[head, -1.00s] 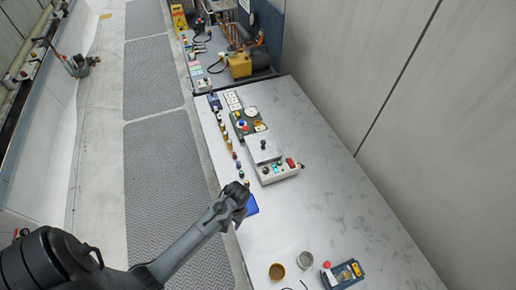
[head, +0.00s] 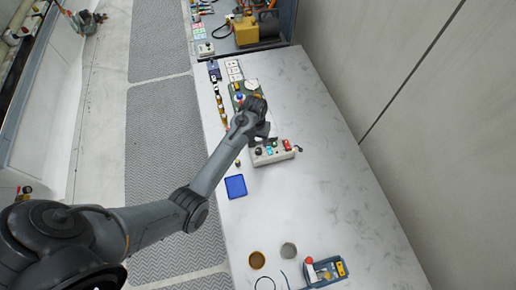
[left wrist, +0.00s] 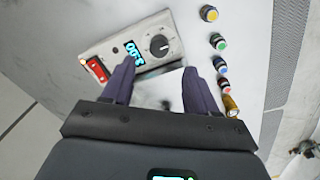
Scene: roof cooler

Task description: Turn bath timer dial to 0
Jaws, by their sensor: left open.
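The bath timer is a light grey control box (head: 275,153) on the bench in the head view, with a small dark dial (head: 258,152) at its left. In the left wrist view the box (left wrist: 105,45) shows a round black dial (left wrist: 159,46) with a white mark, a lit cyan display (left wrist: 134,54) and a red switch (left wrist: 97,70). The display digits are upside down and hard to read. My left gripper (head: 262,130) is over the box's far side. In the left wrist view its fingers (left wrist: 160,70) are open, apart from the dial, with nothing gripped.
Several coloured buttons (left wrist: 220,68) stand in a row beside the box. A blue tray (head: 236,187), a brown cup (head: 257,260), a grey cup (head: 288,250) and a blue device (head: 325,271) lie nearer. The bench's right side is clear.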

